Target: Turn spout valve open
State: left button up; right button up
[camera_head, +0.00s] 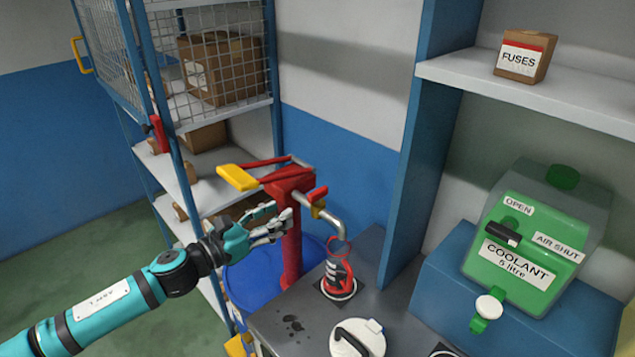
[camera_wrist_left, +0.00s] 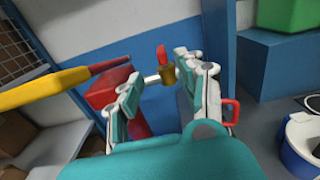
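The red hand pump (camera_head: 291,235) stands on a blue drum with its grey spout (camera_head: 335,222) bent down to the right. The spout valve, a small red lever (camera_head: 317,194) on a brass body (camera_head: 319,210), sits where the spout leaves the pump. The lever (camera_wrist_left: 160,56) and brass body (camera_wrist_left: 168,75) also show in the left wrist view, the lever pointing up. My left gripper (camera_head: 280,222) is open beside the pump, just left of the valve. In the left wrist view its spread fingers (camera_wrist_left: 168,82) frame the valve, with no clear grip on it. My right gripper is out of view.
The yellow pump handle (camera_head: 237,177) sticks out above my left gripper. A red container (camera_head: 338,272) stands under the spout on the grey bench (camera_head: 290,322). A blue drum (camera_head: 262,280) is below. A green coolant can (camera_head: 533,262) stands at right, beyond a blue post (camera_head: 410,170).

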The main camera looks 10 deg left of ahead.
aim_at(309, 196)
pick_arm(q)
jog(key=p+x, duration=0.4)
jog(key=x, duration=0.7)
jog(key=shift+w+d+r, duration=0.15)
jog(key=shift+w+d, duration=0.05)
jog(key=shift+d, duration=0.05)
jog(key=shift+w+d, duration=0.25)
jog(key=shift+w, duration=0.1)
grip_shut()
